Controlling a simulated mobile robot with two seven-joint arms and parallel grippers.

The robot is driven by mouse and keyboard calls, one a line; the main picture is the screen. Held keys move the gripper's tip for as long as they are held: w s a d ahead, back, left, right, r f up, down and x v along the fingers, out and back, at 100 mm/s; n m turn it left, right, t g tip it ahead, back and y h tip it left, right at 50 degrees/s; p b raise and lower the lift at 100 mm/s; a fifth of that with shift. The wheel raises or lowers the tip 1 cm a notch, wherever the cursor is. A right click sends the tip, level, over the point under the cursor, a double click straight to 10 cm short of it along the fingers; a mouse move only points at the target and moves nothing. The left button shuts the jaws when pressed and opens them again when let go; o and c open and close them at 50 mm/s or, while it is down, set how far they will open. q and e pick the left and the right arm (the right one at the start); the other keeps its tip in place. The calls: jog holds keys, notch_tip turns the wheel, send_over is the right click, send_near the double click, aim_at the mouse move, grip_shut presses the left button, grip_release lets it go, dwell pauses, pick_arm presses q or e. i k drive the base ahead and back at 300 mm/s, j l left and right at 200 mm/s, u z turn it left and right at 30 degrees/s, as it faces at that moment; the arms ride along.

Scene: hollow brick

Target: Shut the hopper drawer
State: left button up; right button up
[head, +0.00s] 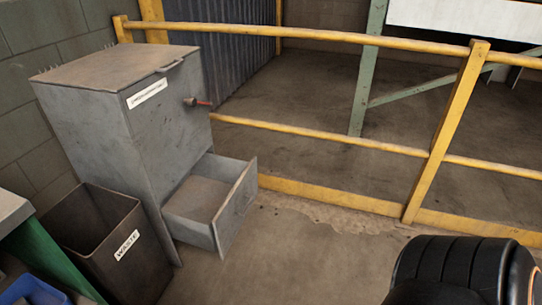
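The grey metal hopper (108,132) stands at the left against the block wall. Its drawer (236,206) at the bottom is pulled out towards the right, and its inside looks empty. A closed lid with a small handle tops the hopper, and a red-tipped lever (198,102) sticks out of its front. Neither of my grippers shows in the head view.
A dark waste bin (128,262) stands beside the hopper, close to the drawer's near side. A yellow railing (330,194) runs behind. A green-framed bench (45,258) and a blue container (32,291) are at lower left. The concrete floor right of the drawer is clear.

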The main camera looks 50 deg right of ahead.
aim_at(208, 209)
jog(key=z, duration=1.15)
